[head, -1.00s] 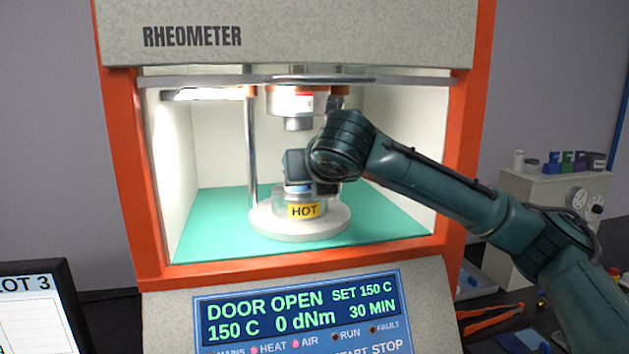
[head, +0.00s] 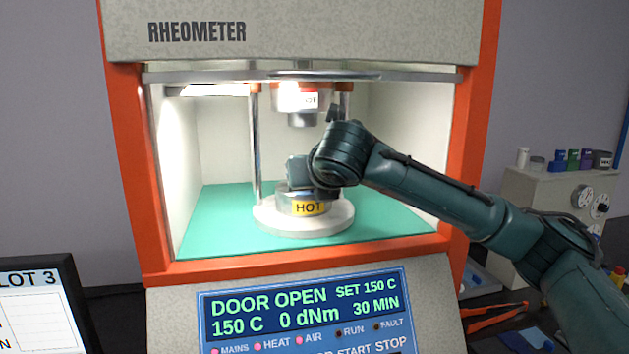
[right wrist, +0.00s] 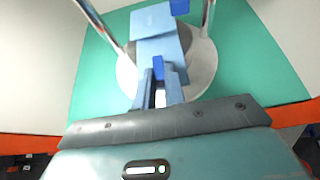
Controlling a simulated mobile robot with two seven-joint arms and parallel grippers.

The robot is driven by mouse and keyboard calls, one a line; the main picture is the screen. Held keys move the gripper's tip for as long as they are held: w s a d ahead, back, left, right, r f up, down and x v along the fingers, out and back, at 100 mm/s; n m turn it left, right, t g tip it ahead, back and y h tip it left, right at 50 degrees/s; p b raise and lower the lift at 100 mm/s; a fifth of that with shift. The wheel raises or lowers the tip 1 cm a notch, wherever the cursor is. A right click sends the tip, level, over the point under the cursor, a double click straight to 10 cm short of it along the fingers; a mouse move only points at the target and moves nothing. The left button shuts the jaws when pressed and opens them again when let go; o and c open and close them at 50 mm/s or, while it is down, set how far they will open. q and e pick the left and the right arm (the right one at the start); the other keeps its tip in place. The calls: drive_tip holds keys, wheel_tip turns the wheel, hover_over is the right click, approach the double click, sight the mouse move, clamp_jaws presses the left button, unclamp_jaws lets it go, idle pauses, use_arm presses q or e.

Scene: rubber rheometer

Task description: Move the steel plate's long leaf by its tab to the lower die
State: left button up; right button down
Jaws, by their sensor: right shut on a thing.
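The lower die (head: 283,203) is a round metal block with a yellow HOT label, on a pale round base (head: 335,220) inside the open rheometer chamber. My right gripper (right wrist: 160,76) is just over it, its fingers shut on a small dark blue tab (right wrist: 158,66). A pale blue leaf (right wrist: 163,47) extends beyond the fingertips over the die, with another pale blue piece (right wrist: 153,18) beyond it. I cannot tell whether the leaf touches the die. In the head view my wrist hides the fingers and leaf. The upper die (head: 303,117) hangs above. My left gripper is out of view.
Metal columns (head: 256,150) stand beside the die. The orange door frame (head: 128,160) bounds the opening, and green floor (head: 215,215) surrounds the base. A grey cabinet (head: 530,205) with small containers stands at right. A screen (head: 35,300) is at lower left.

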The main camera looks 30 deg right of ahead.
drive_tip(key=c, duration=1.4)
unclamp_jaws()
drive_tip(key=s+a, duration=0.1)
drive_tip(key=s, duration=0.3)
drive_tip(key=s+a, duration=0.1)
drive_tip(key=s, duration=0.2)
drive_tip(key=s+a+r, duration=0.1)
drive_tip(key=s, duration=0.3)
drive_tip(key=shift+s, duration=0.3)
